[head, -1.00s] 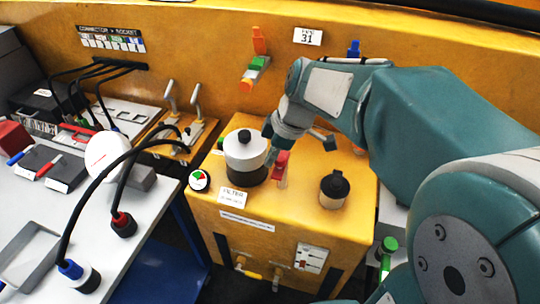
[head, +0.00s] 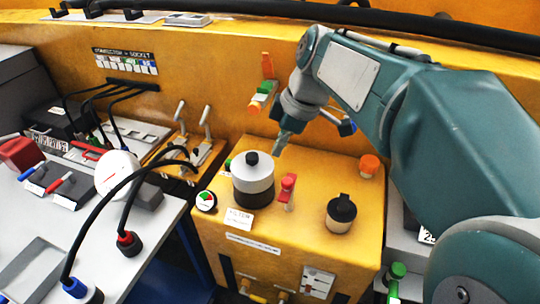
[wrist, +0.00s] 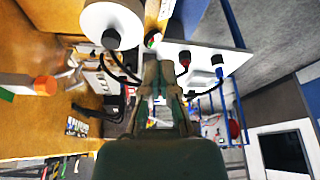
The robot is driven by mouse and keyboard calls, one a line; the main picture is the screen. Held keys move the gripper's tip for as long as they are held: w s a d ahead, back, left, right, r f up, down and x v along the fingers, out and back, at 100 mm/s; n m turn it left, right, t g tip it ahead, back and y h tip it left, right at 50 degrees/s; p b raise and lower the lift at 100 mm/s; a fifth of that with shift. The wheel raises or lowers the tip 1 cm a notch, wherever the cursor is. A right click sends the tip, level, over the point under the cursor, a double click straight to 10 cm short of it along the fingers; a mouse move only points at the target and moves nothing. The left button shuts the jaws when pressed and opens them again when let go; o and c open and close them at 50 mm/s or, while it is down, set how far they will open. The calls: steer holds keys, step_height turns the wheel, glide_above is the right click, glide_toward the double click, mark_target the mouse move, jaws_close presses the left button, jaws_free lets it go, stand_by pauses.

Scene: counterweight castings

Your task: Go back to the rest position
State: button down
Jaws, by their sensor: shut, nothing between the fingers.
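My gripper (head: 281,142) is raised above the back of the yellow cabinet (head: 315,240) in the head view, just behind and right of the white and black filter canister (head: 252,178). It points down and touches nothing that I can see. In the wrist view its fingers (wrist: 158,92) are together and hold nothing. The white top of the canister also shows in the wrist view (wrist: 112,22). My arm reaches in from the right.
A red-topped part (head: 287,190), a black-capped jar (head: 341,212) and an orange cap (head: 369,165) stand on the cabinet. Two levers (head: 193,128) are at its left. A grey table (head: 150,235) with black cables is further left. The yellow wall (head: 220,75) is behind.

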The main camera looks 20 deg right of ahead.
steer(key=s+d+f+m+t+h, duration=0.1)
steer(key=s+f+m+t+h, duration=0.2)
steer(key=s+m, duration=1)
step_height(320, 180, down, 3)
steer(key=shift+s+f+m+t+h, duration=0.1)
steer(key=shift+s+m+t+h, duration=0.25)
steer(key=shift+s+t, duration=0.25)
